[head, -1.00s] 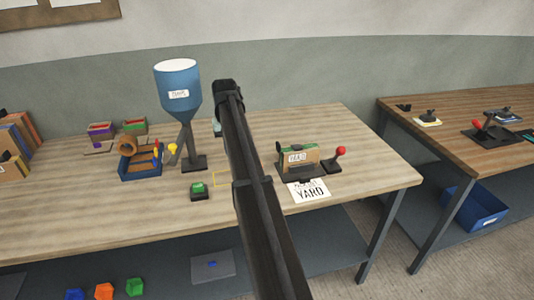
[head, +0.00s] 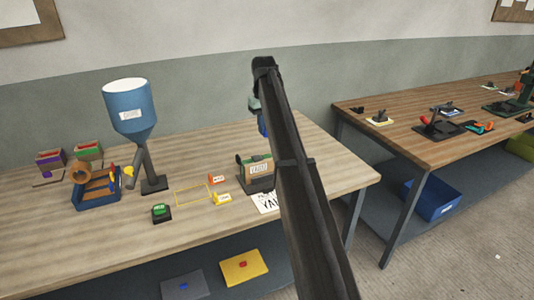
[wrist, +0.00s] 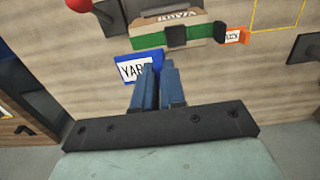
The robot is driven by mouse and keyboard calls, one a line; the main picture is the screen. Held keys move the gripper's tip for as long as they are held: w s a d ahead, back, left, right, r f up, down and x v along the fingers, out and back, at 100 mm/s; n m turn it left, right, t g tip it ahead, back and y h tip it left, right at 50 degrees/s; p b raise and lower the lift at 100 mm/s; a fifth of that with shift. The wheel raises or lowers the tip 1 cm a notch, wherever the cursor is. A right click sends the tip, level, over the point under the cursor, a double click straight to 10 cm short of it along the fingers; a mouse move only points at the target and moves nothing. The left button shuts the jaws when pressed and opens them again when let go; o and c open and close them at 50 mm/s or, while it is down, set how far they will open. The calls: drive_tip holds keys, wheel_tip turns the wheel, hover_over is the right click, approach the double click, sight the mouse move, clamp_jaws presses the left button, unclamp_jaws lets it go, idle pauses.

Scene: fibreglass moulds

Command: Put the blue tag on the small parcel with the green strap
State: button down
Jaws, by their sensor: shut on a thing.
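My gripper (wrist: 157,95) is shut on the blue tag (wrist: 138,68), which has a white label reading YARD. In the wrist view the tag sticks out by the blue fingertips. The small parcel with the green strap (wrist: 172,34) lies just beyond the tag, apart from it in the picture. In the head view the parcel (head: 258,170) sits in a dark holder on the wooden table (head: 110,232). My gripper (head: 262,122) is behind the parcel, above the table's far side. My arm hides part of the gripper and the tag there.
An orange tag (head: 217,179) and a yellow tag (head: 223,198) lie left of the parcel, near a yellow outline (head: 192,194). A blue hopper (head: 130,108) stands further left, behind a green button (head: 160,212). A red knob (wrist: 80,5) is beside the parcel.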

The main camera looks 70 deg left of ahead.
drive_tip(key=shift+f, duration=4.65)
drive_tip(key=shift+f, duration=0.15)
drive_tip(key=c, duration=1.2)
unclamp_jaws()
wheel_tip(320, 180, up, 12)
drive_tip(key=shift+r, duration=0.15)
